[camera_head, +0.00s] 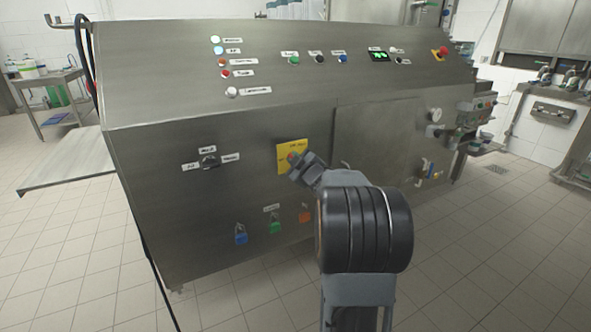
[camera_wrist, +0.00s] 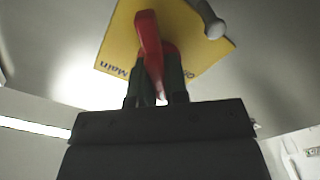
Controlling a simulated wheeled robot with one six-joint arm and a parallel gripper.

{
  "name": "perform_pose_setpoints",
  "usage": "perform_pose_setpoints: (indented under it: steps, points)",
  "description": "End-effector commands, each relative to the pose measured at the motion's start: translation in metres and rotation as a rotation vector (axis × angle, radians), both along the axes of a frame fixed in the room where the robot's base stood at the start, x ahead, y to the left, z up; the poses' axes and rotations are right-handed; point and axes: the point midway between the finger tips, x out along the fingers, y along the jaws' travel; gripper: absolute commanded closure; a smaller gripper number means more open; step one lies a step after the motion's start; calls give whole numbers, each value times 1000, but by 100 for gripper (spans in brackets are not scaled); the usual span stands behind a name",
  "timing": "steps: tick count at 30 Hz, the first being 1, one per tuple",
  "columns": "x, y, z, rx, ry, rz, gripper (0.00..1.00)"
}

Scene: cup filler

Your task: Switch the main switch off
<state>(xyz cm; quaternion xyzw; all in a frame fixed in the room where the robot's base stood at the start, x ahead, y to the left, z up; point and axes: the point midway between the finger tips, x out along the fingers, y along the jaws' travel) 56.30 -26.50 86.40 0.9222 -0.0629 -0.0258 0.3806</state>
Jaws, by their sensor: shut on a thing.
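The main switch is a red handle (camera_wrist: 148,40) on a yellow plate (camera_wrist: 185,25) in the wrist view. Part of the word "Main" shows on the plate's lower left; other lettering at its right is partly covered. My gripper (camera_wrist: 158,82) is shut on the red handle, one finger on each side. In the head view the yellow plate (camera_head: 298,144) is on the machine's front panel, and my gripper (camera_head: 299,163) reaches it from the lower right, covering much of the switch. I cannot tell which label the handle points to.
A black rotary knob (camera_head: 209,162) is left of the plate. Blue (camera_head: 241,235), green (camera_head: 275,226) and orange (camera_head: 305,216) padlock-like items hang below. A small grey lever (camera_wrist: 208,20) sticks out beside the plate. Buttons and lamps line the sloped panel above. Open tiled floor lies left.

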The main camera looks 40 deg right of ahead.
Motion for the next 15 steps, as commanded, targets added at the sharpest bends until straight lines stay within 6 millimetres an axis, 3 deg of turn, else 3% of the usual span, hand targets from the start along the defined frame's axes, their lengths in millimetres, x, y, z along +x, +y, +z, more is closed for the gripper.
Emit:
perform_pose_setpoints:
  steps: [15]
  points:
    - [0,1,-6,-473,64,-1,100]
